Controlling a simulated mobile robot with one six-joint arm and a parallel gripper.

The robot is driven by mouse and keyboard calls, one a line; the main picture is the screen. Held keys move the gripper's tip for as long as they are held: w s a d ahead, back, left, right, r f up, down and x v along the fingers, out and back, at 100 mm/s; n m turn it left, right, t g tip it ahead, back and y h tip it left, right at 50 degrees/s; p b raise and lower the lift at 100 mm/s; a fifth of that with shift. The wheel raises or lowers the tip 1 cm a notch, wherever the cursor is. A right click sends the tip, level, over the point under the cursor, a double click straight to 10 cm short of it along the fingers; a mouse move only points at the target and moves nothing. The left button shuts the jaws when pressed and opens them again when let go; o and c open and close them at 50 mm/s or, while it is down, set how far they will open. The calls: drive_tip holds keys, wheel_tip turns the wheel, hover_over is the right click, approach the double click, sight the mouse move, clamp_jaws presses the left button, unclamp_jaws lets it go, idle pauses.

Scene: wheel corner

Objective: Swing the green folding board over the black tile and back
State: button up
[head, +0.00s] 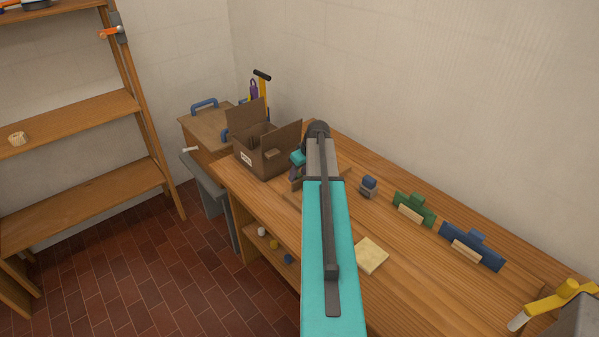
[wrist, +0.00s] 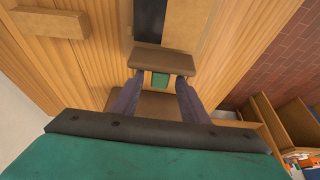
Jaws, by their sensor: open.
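In the wrist view my gripper (wrist: 158,79) is open, its two dark fingers apart. A small green patch (wrist: 161,80), perhaps part of the green folding board, shows between the fingertips. A brown bar (wrist: 163,61) lies across just beyond the tips; I cannot tell whether the fingers touch it. The black tile (wrist: 150,20) shows beyond it at the top, partly cut off. In the head view my arm hides most of this area; part of my gripper (head: 297,172) shows left of it, by the cardboard box.
The workbench (head: 400,285) carries an open cardboard box (head: 262,160), a small blue block (head: 368,186), a green piece (head: 414,208) and a blue piece (head: 471,245) with wooden fronts, a pale square (head: 371,255) and a yellow-handled tool (head: 552,301). Shelves (head: 75,120) stand left.

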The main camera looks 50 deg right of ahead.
drive_tip(key=shift+f, duration=0.1)
clamp_jaws()
drive_tip(key=shift+w, duration=0.15)
drive_tip(key=shift+w+d+g+p, duration=0.1)
drive_tip(key=shift+w+g+p, duration=0.1)
drive_tip(key=shift+g+p, duration=0.15)
drive_tip(key=shift+w+f+g, duration=0.1)
drive_tip(key=shift+f+g, duration=0.05)
drive_tip(key=shift+g, duration=0.2)
unclamp_jaws()
idle(0.3)
